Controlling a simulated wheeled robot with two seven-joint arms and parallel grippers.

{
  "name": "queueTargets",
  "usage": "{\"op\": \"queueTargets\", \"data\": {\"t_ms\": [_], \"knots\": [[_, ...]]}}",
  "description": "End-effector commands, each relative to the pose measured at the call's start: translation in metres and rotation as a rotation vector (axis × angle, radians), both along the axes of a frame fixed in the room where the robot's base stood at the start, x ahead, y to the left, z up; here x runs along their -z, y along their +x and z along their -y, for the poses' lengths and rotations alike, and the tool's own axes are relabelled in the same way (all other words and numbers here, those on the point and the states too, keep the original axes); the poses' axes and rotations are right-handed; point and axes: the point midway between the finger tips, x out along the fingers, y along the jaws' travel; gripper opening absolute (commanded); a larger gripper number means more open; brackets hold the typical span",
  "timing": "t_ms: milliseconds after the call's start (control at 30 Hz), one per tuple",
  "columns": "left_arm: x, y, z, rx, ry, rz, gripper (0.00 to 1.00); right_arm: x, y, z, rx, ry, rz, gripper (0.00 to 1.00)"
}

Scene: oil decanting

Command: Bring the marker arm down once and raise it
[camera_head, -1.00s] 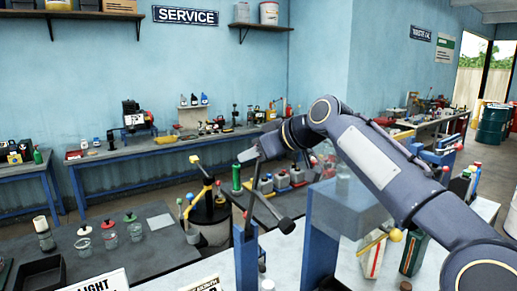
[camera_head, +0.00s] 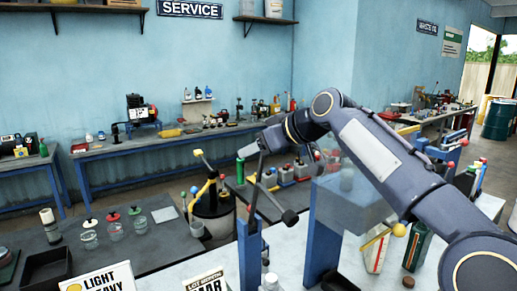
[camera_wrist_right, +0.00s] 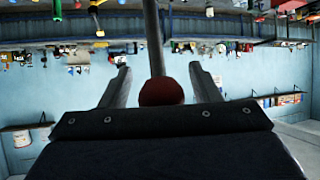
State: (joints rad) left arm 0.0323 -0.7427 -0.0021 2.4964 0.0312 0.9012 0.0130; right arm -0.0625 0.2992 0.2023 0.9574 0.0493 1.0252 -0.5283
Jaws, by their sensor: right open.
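My right gripper (camera_head: 256,148) is at the upper end of a slim dark lever, the likely marker arm (camera_head: 254,190), which stands steeply tilted beside a blue post (camera_head: 249,258). A dark round-ended piece (camera_head: 290,217) sticks out to the right of the lever. In the right wrist view, a red ball knob (camera_wrist_right: 161,92) and its grey rod (camera_wrist_right: 154,40) lie between the two fingers of the gripper (camera_wrist_right: 161,80). The fingers are apart, with visible gaps on both sides of the knob. My left gripper is out of view.
A second blue post (camera_head: 322,235) with a translucent box (camera_head: 350,205) stands right of the lever, under my right arm. Lidded jars (camera_head: 114,228) and a black tray (camera_head: 45,268) are at the left.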

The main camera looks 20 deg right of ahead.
Motion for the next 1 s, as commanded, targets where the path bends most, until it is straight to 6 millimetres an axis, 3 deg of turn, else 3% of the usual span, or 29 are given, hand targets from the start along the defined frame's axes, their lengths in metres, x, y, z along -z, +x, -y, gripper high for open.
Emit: {"op": "queueTargets", "data": {"t_ms": [433,800,1000], "knots": [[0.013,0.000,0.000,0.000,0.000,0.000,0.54,-0.033,-0.048,0.032,0.002,0.000,0.001,0.57],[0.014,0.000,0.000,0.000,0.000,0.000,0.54,-0.038,-0.054,0.036,0.001,0.000,-0.002,0.57],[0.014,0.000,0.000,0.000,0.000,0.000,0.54,-0.036,-0.057,0.037,0.004,-0.001,-0.007,0.32]]}}
